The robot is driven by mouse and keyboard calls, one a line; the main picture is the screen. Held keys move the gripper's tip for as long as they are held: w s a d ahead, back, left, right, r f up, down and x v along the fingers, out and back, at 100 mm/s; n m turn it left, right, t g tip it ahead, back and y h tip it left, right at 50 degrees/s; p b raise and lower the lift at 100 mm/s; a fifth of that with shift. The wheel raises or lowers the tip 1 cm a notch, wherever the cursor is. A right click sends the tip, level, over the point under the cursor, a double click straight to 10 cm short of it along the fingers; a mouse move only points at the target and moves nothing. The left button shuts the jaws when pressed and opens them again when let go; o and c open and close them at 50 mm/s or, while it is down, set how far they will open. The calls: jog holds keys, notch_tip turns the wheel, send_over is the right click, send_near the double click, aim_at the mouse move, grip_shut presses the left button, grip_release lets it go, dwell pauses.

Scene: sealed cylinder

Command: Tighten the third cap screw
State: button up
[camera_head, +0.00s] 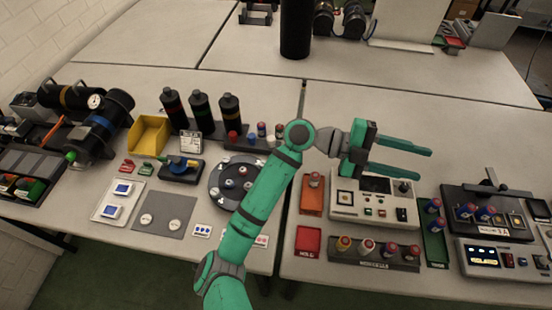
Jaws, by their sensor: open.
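A round dark disc (219,186) lies on the left table near its front edge, with several small pale and red pieces on its top that look like screw heads. My arm crosses over its right side and hides part of it. I cannot tell which piece is the third cap screw, nor how deep any of them sits. My gripper (428,163) is open and empty, its two green fingers pointing right. It is above the right table, well to the right of the disc, over the area behind a control box.
The control box (345,212) stands below my gripper, with a rack of several coloured-top pieces (372,261) in front. Dark bottles (200,112), a yellow bin (148,136) and a grey mat (178,226) are on the left table.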

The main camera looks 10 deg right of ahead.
jog(key=w+a+f+n+t+y, duration=0.3)
jog(key=w+a+f+t+y, duration=0.2)
jog(key=w+a+f+y, duration=0.55)
jog(key=w+a+n+t+y, duration=0.1)
jog(key=w+a+n+y, duration=0.3)
jog(key=a, duration=0.6)
jog(key=w+a+t+y, duration=0.2)
jog(key=w+a, duration=0.5)
jog(key=a, duration=0.4)
jog(key=f, duration=1)
jog(key=shift+s+d+f, duration=0.2)
jog(key=shift+d+f, duration=0.05)
jog(key=shift+f, duration=0.1)
grip_shut()
